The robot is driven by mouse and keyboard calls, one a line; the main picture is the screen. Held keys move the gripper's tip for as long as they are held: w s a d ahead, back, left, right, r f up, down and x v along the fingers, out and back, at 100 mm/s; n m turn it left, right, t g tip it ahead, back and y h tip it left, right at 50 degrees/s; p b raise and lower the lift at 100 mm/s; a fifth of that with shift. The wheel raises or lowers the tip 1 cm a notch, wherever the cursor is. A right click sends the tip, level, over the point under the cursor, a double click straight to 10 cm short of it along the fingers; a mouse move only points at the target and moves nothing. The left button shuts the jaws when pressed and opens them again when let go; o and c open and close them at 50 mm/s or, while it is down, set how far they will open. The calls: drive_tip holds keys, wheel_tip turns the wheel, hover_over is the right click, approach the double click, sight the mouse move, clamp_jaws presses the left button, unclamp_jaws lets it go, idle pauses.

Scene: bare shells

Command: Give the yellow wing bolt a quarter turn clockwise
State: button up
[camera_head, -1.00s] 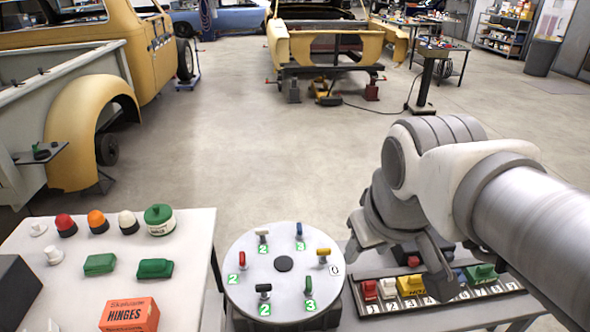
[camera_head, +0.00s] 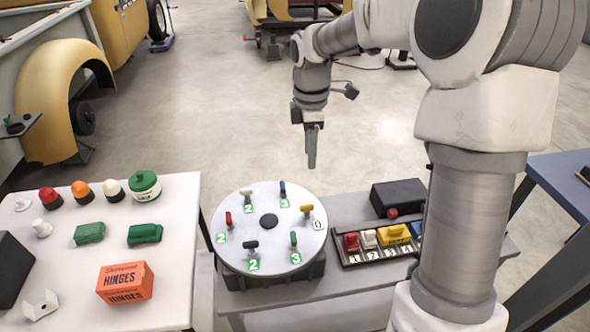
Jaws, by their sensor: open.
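The yellow wing bolt (camera_head: 306,209) stands on the right side of the round white plate (camera_head: 268,262), beside a label reading 0. Several other wing bolts ring the dark centre hub: blue (camera_head: 282,188), white (camera_head: 247,195), red (camera_head: 228,218), black (camera_head: 251,246) and green (camera_head: 293,239). The labels by these read 2 or 3. My gripper (camera_head: 311,160) points down in the air, beyond and above the yellow bolt, apart from it and holding nothing. Its fingers are seen nearly edge-on, so the gap hardly shows.
A rack (camera_head: 345,263) of coloured blocks and a black box (camera_head: 398,196) stand right of the plate. The left white table (camera_head: 75,259) holds an orange HINGES box (camera_head: 125,283), coloured domes and green blocks.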

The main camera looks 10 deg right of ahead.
drive_tip(key=w+f, duration=0.1)
approach(307, 205)
drive_tip(key=shift+n, duration=0.4)
wheel_tip(307, 205, down, 9)
drive_tip(key=shift+d+r, duration=0.15)
clamp_jaws()
